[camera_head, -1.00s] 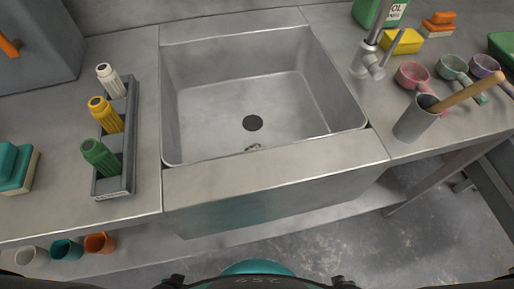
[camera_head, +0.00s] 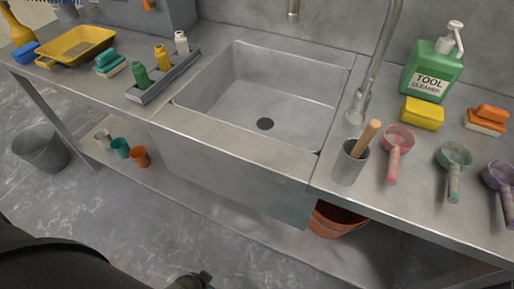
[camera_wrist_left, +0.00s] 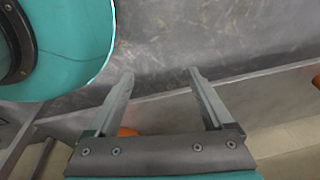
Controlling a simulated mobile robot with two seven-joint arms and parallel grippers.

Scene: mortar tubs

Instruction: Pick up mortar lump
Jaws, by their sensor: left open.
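I cannot make out a mortar lump in either current view. My right gripper is not in view.
A grey cup with a wooden handle (camera_head: 350,164) stands right of the sink, beside several scoops (camera_head: 397,140). A bottle rack (camera_head: 163,88) stands left. A terracotta pot (camera_head: 335,219) sits under the counter. The floor in front is clear.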

